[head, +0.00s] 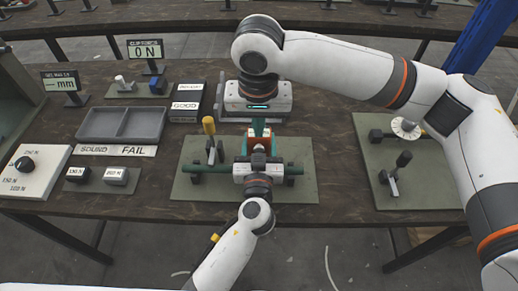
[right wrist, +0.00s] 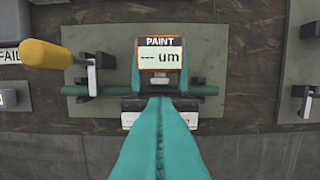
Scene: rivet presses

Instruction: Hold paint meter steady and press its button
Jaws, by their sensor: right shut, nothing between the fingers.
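The paint meter (head: 264,143) is a small orange-framed box at the middle of the grey-green base plate. In the right wrist view its screen (right wrist: 161,57) reads "PAINT --- um". My left gripper (head: 258,157) reaches in from the near side. Its teal fingers stand on both sides of the meter in the right wrist view and appear closed on it. My right gripper (head: 258,127) comes from above, fingers shut and empty.
A green bar (head: 291,170) crosses the plate (head: 304,191). A yellow-handled clamp (head: 209,127) stands left of the meter. Grey trays (head: 122,138), a dial box (head: 36,172) and small weights lie left. Another plate with clamps (head: 415,190) lies right.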

